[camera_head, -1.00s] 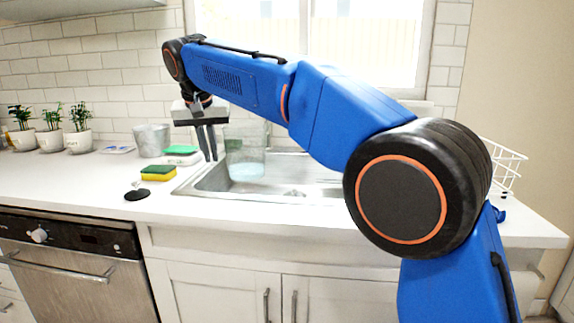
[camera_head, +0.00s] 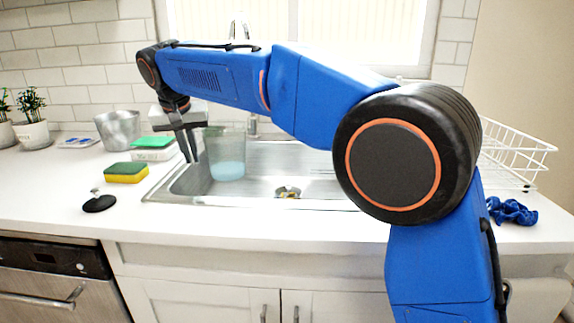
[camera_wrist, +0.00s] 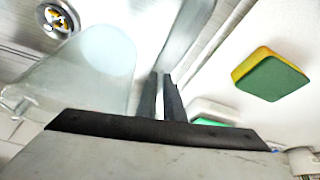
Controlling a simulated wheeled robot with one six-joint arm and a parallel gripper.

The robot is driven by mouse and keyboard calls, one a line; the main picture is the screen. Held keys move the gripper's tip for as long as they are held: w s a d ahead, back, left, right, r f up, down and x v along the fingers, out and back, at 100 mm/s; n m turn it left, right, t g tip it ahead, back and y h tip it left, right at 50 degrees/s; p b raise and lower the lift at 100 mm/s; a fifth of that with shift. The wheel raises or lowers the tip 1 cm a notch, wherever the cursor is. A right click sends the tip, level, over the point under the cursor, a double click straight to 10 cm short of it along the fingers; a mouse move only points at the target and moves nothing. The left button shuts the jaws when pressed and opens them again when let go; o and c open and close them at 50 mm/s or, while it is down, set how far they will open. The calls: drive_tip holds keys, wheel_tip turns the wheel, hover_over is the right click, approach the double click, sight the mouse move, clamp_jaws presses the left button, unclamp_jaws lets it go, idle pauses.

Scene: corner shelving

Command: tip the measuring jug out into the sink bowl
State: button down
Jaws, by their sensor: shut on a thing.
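The clear measuring jug (camera_head: 225,143) holds pale blue liquid in its lower part. It looks upright, over the left part of the metal sink bowl (camera_head: 270,165). My gripper (camera_head: 190,148) points down at the jug's left side, its two dark fingers shut on the jug. The exact grip point is hard to make out. In the wrist view the jug (camera_wrist: 95,65) lies left of the fingers (camera_wrist: 160,90), with the sink drain (camera_wrist: 58,18) beyond it.
A yellow-green sponge (camera_head: 126,172), a black stopper (camera_head: 99,202), a green-topped box (camera_head: 153,149) and a metal pot (camera_head: 118,129) stand left of the sink. A white dish rack (camera_head: 515,155) and a blue cloth (camera_head: 511,211) are at the right. The faucet (camera_head: 252,126) rises behind the sink.

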drive_tip(key=shift+d+y, duration=0.25)
drive_tip(key=shift+y, duration=0.05)
drive_tip(key=d+r+m+y, duration=0.3)
drive_tip(key=d+r+y, duration=0.6)
drive_tip(key=r+y, duration=0.1)
drive_tip(key=shift+w+d+y, duration=0.35)
drive_tip(key=shift+w+y, duration=0.1)
drive_tip(key=shift+y, duration=0.35)
idle(0.3)
drive_tip(key=shift+d+r+y+p, duration=0.4)
drive_tip(key=shift+d+r+y, duration=0.2)
drive_tip(key=shift+d+r, duration=0.05)
drive_tip(key=shift+d+r, duration=0.15)
drive_tip(key=shift+d, duration=0.2)
